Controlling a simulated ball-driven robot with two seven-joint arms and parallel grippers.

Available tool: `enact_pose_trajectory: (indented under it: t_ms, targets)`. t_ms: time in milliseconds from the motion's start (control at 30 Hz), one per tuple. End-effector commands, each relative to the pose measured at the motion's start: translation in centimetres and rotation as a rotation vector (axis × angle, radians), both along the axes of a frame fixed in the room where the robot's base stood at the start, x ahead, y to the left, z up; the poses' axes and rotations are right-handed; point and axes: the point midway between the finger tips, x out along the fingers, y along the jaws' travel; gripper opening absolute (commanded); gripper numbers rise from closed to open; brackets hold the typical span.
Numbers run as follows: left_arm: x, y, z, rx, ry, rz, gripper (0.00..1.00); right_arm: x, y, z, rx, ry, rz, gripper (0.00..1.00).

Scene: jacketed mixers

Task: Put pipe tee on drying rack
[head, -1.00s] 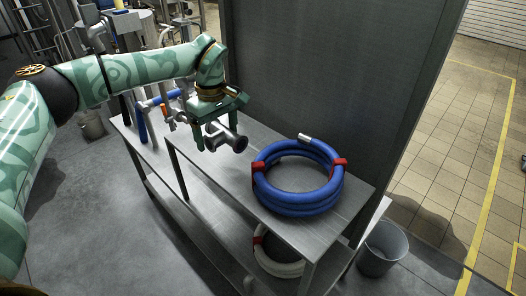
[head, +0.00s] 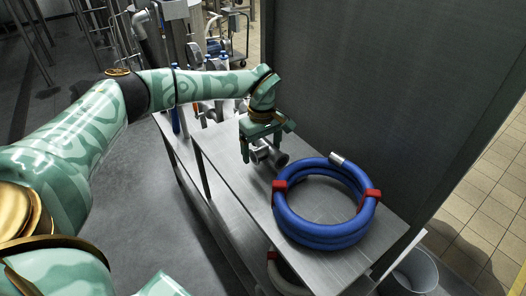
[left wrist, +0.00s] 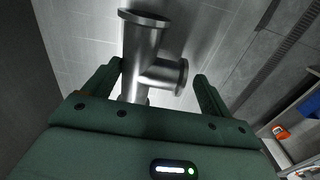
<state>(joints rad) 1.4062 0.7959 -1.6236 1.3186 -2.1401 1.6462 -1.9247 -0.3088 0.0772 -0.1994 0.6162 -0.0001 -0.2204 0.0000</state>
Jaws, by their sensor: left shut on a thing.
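My left gripper (head: 268,140) is shut on the pipe tee (head: 272,156), a shiny metal fitting with flanged ends. It holds the tee over the grey metal table, left of the blue hose coil; I cannot tell the height. In the left wrist view the tee (left wrist: 146,52) shows between the two green fingers of the gripper (left wrist: 152,88), its side branch pointing right. I cannot clearly make out the drying rack. Fittings with blue and orange parts (head: 205,110) crowd the table's far end, partly behind my arm. My right gripper is not in view.
A blue hose coil (head: 325,236) with red clips lies on the near part of the metal table (head: 233,168). A tall dark panel (head: 375,90) borders the table's back side. A pale coil lies on the lower shelf, and a grey bucket (head: 414,272) stands at bottom right.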

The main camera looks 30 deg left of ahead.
Motion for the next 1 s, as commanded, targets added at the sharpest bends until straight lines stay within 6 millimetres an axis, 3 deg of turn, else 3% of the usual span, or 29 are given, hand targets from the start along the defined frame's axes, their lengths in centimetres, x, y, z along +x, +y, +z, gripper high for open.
enact_pose_trajectory:
  t_ms: [100, 433, 467, 500, 767, 867, 1000]
  targets:
    - [0.0, 0.0, -1.6, -0.001, 0.001, 0.001, 0.42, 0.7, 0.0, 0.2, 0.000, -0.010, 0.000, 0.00]
    - [0.0, 0.0, -1.9, -0.001, -0.002, 0.000, 0.42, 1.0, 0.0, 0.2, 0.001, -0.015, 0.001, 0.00]
    - [0.0, 0.0, -2.0, 0.000, 0.000, 0.000, 0.89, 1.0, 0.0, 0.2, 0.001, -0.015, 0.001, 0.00]
    - [0.0, 0.0, -1.9, 0.000, 0.000, 0.000, 1.00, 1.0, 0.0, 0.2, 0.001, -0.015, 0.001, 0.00]
    - [0.0, 0.0, -1.7, 0.000, -0.001, 0.000, 1.00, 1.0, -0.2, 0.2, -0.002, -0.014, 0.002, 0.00]
    - [0.1, 0.0, -0.6, 0.000, -0.003, 0.000, 1.00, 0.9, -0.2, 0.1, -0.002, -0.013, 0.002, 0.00]
    - [0.1, 0.0, 2.4, 0.000, -0.007, 0.000, 1.00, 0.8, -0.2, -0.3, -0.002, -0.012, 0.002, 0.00]
